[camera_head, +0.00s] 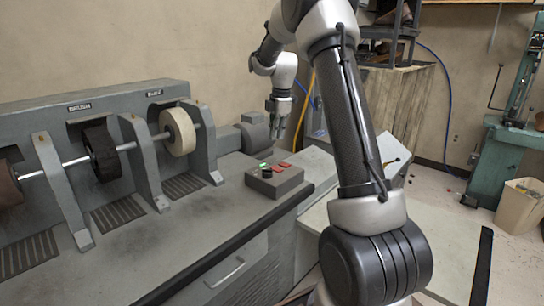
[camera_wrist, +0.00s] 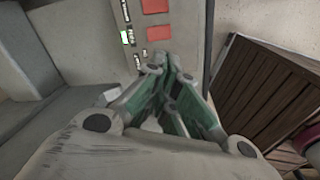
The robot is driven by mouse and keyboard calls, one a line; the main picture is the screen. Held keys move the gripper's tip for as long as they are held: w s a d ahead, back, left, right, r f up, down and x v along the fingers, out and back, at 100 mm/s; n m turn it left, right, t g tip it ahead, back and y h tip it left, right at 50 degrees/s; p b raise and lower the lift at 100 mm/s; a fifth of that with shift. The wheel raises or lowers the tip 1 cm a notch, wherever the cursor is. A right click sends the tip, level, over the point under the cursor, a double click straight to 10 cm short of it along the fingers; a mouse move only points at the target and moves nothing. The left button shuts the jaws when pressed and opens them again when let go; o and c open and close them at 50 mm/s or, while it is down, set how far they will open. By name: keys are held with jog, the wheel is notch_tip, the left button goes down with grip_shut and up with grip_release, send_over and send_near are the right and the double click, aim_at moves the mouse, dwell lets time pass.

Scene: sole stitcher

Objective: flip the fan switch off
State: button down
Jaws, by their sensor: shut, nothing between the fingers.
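A grey control box (camera_head: 283,184) stands on the right end of the machine bench, with red switches (camera_head: 281,167) and a small green-lit part (camera_head: 263,165) on top. I cannot read which one is the fan switch. My gripper (camera_head: 274,136) hangs above and behind the box, pointing down. In the wrist view its fingertips (camera_wrist: 167,68) are together and empty, over the panel near the lower red switch. Whether they touch the panel is unclear.
The grinding machine (camera_head: 120,93) with its wheels fills the left of the bench. In the wrist view a brown slatted wooden thing (camera_wrist: 262,95) lies to the right. A teal machine (camera_head: 500,160) and a bin (camera_head: 520,203) stand at the far right.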

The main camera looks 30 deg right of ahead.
jog(key=n, duration=0.3)
jog(key=w+n, duration=0.1)
jog(key=n, duration=0.1)
jog(key=shift+d+r, duration=0.1)
jog(key=shift+r, duration=0.3)
send_near(277, 169)
jog(key=f, duration=0.1)
jog(key=w+a+f, duration=0.1)
jog(key=f, duration=0.3)
jog(key=shift+w+a+f, duration=0.2)
jog(key=shift+w+a, duration=0.1)
jog(key=shift+a, duration=0.05)
jog(key=shift+w+f, duration=0.1)
jog(key=shift+f, duration=0.65)
jog(key=shift+w+a+f, duration=0.1)
jog(key=shift+w+f, duration=0.05)
jog(key=shift+f, duration=0.25)
jog(key=shift+r, duration=0.1)
